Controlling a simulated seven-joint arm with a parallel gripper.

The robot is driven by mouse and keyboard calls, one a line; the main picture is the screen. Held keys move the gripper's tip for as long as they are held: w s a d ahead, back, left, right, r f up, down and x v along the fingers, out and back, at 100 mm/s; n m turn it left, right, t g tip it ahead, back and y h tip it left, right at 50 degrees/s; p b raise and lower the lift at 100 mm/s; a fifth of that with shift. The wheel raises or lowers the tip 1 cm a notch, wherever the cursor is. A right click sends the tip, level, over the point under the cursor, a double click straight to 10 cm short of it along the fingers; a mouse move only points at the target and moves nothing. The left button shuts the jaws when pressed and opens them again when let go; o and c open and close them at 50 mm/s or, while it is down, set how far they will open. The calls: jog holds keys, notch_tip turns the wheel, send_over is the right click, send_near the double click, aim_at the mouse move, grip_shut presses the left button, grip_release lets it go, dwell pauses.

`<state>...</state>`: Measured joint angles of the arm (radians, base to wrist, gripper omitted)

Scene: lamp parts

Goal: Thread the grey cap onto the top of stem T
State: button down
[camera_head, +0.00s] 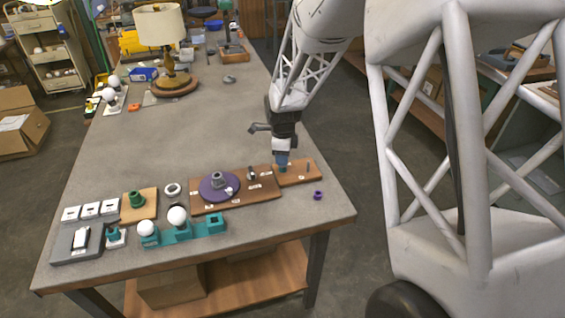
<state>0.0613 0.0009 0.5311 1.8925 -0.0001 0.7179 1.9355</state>
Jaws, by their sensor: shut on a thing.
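My gripper (283,165) points down over the small brown board (297,176) near the right front of the table. It is shut on a small part at its bluish tips; the part is too small and too covered to identify. A dark upright peg (308,167) stands on the same board, right of my gripper. A grey ring-shaped piece (217,179) sits at the middle of a purple disc (212,190) on the larger brown board (271,195). I cannot tell which upright is stem T, and the grey cap is not clearly identifiable.
A small purple ring (318,195) lies near the right table edge. A white ring (173,189), a green part (136,199) and a teal holder (183,234) with white bulbs stand to the left. A lamp (160,27) stands farther back; the middle of the table is mostly clear.

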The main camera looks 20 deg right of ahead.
jog(key=shift+s+m, duration=0.1)
jog(key=shift+m, duration=0.8)
jog(key=m, duration=0.3)
jog(key=shift+m, duration=2)
jog(key=shift+f+m, duration=0.1)
jog(key=shift+m, duration=0.2)
jog(key=c, duration=0.8)
grip_release()
